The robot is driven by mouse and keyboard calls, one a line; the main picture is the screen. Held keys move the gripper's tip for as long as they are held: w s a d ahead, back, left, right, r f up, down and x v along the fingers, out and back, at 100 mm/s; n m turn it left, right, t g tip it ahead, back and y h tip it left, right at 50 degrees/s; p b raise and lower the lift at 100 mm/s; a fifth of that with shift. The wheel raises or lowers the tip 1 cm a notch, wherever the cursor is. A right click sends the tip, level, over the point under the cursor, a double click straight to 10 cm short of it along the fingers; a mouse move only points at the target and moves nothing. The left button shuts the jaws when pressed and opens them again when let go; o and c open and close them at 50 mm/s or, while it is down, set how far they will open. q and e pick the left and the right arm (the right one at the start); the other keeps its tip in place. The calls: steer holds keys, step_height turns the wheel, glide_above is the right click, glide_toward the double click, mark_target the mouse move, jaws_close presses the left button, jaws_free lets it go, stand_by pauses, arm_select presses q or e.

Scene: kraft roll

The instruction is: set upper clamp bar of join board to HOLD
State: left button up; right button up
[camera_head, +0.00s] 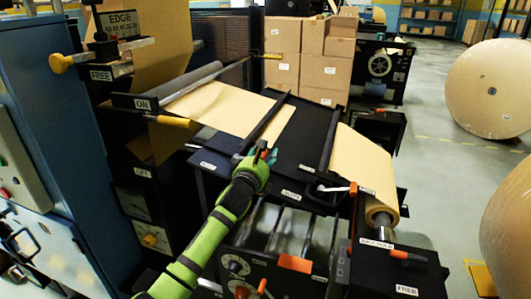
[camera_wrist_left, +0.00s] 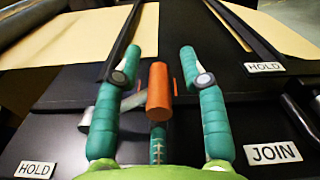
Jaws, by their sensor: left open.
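The dark join board (camera_head: 304,125) lies mid-view with two black clamp bars across it. The left bar (camera_head: 270,122), at which my left gripper is working, also shows in the left wrist view (camera_wrist_left: 122,38). My left gripper (camera_head: 262,153) is at its near end, over the board's front edge. In the wrist view the open teal fingers (camera_wrist_left: 158,65) stand on both sides of an orange handle (camera_wrist_left: 159,92), with a gap on each side. HOLD (camera_wrist_left: 36,170) and JOIN (camera_wrist_left: 273,153) plates lie left and right of the handle. My right gripper is not in view.
The right clamp bar (camera_head: 328,138) has its own lever with an orange end (camera_head: 353,188). Kraft paper (camera_head: 222,108) enters from the left, and another sheet (camera_head: 362,160) runs off right. A blue cabinet (camera_head: 50,130) stands at left. Large rolls (camera_head: 490,88) stand at right.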

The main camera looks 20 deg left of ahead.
arm_select(q)
steer(key=shift+w, duration=0.3)
steer(key=c, duration=0.7)
jaws_close()
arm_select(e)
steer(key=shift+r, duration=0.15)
